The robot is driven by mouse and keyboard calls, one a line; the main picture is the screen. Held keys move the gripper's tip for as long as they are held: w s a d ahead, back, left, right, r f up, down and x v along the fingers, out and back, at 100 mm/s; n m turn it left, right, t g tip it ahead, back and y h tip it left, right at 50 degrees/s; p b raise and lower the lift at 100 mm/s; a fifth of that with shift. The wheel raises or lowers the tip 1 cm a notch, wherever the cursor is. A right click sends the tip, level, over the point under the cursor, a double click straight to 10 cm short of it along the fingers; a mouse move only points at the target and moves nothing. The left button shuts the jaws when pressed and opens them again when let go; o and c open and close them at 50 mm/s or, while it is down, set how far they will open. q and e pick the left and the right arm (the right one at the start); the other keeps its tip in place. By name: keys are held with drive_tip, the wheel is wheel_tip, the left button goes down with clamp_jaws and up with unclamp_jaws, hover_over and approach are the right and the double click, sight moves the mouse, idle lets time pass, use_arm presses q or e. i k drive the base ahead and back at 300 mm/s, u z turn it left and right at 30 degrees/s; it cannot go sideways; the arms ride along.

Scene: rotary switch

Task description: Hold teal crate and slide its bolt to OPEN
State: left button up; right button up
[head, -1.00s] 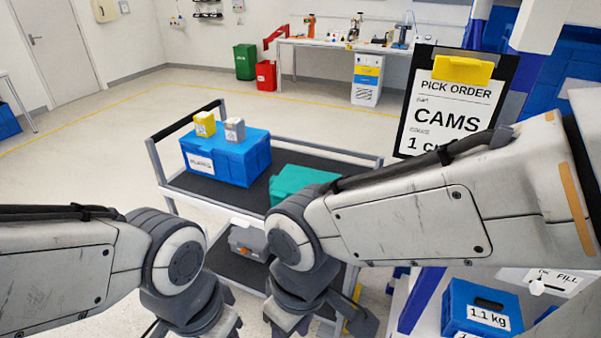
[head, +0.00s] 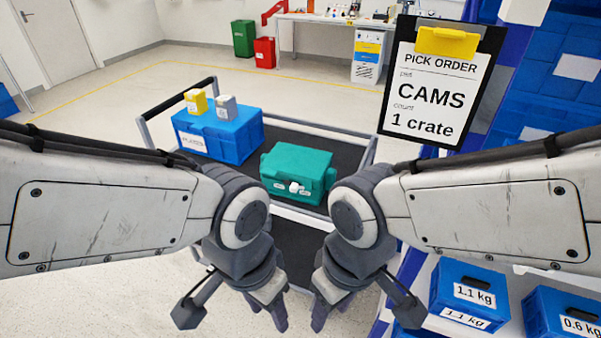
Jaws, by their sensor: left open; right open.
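The teal crate (head: 298,165) sits on the upper shelf of the cart, right of the blue crate. A small white bolt knob (head: 293,187) with small white labels beside it shows on its front face; the label text is too small to read. My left gripper (head: 232,317) is open and empty, in front of the cart and nearer to me than the crate. My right gripper (head: 365,315) is open and empty, to the right of the left one. Neither gripper touches the teal crate.
A blue crate (head: 232,140) carries a yellow box (head: 196,101) and a grey box (head: 225,107) on the cart (head: 345,150). A pick-order clipboard (head: 440,85) hangs at right. Blue bins (head: 475,295) stand on a rack at lower right.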

sight(294, 188)
drive_tip(key=u, duration=0.5)
drive_tip(key=k, duration=0.6)
drive_tip(key=u, duration=0.65)
drive_tip(key=i, duration=1.7)
drive_tip(key=z, duration=1.45)
drive_tip(key=i, duration=0.6)
drive_tip(key=z, duration=0.45)
